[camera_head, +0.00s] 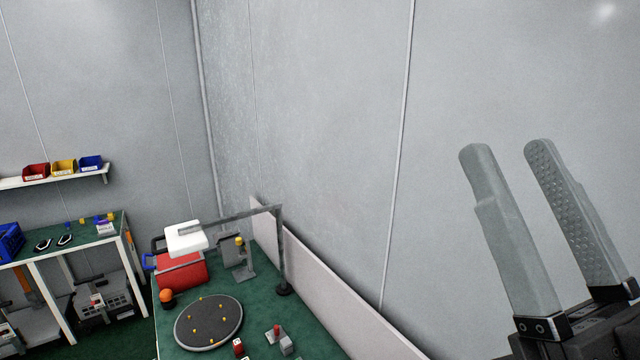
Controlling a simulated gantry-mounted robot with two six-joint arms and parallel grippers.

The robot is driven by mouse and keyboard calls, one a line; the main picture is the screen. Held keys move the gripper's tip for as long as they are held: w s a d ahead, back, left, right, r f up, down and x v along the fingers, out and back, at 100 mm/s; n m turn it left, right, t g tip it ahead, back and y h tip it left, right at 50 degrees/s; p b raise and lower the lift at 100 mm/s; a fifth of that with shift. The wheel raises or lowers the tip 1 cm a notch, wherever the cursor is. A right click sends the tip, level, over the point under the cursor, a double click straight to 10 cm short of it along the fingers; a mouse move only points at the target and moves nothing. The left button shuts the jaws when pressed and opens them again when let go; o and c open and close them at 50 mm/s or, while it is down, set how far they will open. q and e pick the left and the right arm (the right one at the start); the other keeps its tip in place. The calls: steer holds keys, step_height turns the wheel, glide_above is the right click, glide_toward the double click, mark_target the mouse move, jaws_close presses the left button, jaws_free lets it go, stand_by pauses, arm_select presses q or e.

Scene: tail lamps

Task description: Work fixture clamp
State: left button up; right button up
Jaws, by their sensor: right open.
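My right gripper (507,152) is raised at the right of the head view, with its two grey fingers apart and nothing between them. It appears in front of the bare wall, well away from the fixture. A round dark fixture plate (222,325) with several small yellow pins lies on the green bench at the lower left. Small clamp-like parts with red tips sit at its right: one grey block with a red knob (278,331) and a red and white piece (239,348). They are too small to tell if a clamp is open or closed. My left gripper is not in view.
A low pale panel (325,290) edges the bench's right side. A second table (85,240) stands at left.

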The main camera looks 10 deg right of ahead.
step_height(320, 180, up, 20)
steer(key=p, duration=1.7)
steer(key=shift+f, duration=0.2)
steer(key=shift+s+f, duration=0.1)
